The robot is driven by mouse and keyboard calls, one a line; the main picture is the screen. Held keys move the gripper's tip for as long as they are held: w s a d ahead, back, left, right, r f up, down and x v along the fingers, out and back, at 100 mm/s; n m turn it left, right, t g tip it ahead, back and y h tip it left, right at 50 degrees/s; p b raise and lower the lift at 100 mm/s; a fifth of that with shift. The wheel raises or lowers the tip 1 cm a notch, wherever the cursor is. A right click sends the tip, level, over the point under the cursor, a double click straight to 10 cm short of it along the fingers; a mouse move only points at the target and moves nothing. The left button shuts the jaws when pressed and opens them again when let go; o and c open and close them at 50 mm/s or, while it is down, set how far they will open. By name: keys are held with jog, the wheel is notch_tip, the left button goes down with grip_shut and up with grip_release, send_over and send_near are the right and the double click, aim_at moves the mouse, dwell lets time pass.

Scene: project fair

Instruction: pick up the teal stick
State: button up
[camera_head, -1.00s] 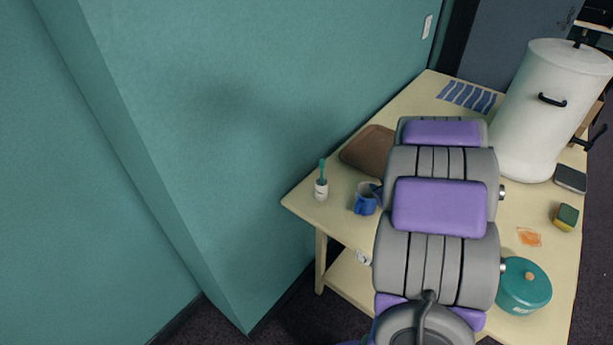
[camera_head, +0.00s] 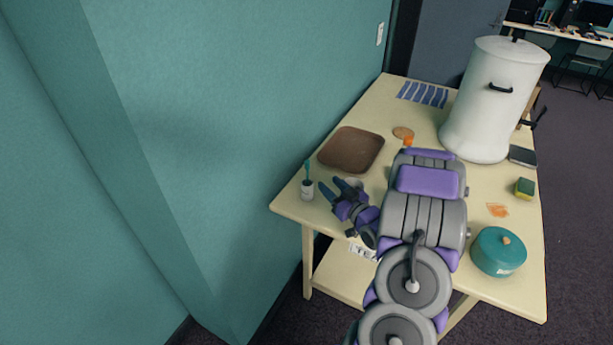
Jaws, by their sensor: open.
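The teal stick (camera_head: 307,169) stands upright in a small white jar (camera_head: 307,191) near the left front corner of the table. Only its upper part shows above the jar's rim. The picture does not make the exact height of the fingers over the table clear.
A brown tray (camera_head: 351,150) lies behind the jar, and the teal wall (camera_head: 230,130) runs close on the left. A large white canister (camera_head: 492,100), a teal pot (camera_head: 498,252) and a sponge (camera_head: 524,188) stand on the right of the table (camera_head: 428,122). A pale round object beside my gripper is partly hidden.

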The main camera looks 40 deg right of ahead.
aim_at(309, 166)
jog(key=w+b, duration=0.2)
jog(key=w, duration=1)
jog(key=shift+w+r, duration=0.1)
jog(key=shift+w+d, duration=0.1)
jog(key=shift+w, duration=0.1)
jog(key=shift+d, duration=0.3)
jog(key=shift+c, duration=0.8)
jog(key=shift+a, duration=0.25)
jog(key=c, duration=0.5)
grip_shut()
